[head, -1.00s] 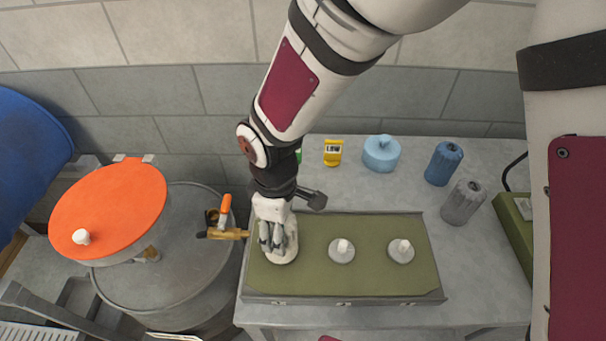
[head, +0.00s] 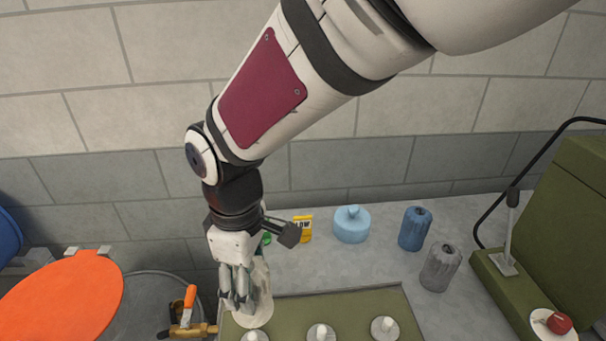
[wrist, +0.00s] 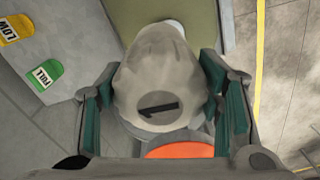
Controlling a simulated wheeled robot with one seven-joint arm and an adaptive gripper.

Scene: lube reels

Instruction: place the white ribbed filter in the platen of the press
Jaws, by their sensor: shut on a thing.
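My gripper (head: 240,302) is shut on a whitish filter (head: 262,290), which stands tall between its fingers above the left end of the green tray. In the wrist view the filter (wrist: 158,75) fills the space between the teal finger pads; it is pale, rounded and marked with a dark 1. Its ribs are hard to make out. A green machine (head: 575,215) with a lever stands at the right, probably the press. It is cut off by the picture edge, and I cannot make out its platen surely.
The green tray (head: 350,305) holds discs with pegs (head: 320,333). A light blue canister (head: 351,224), a blue ribbed filter (head: 415,229) and a grey ribbed filter (head: 440,267) stand on the grey bench. An orange lid (head: 65,300) is at left. A red knob (head: 558,323) is at right.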

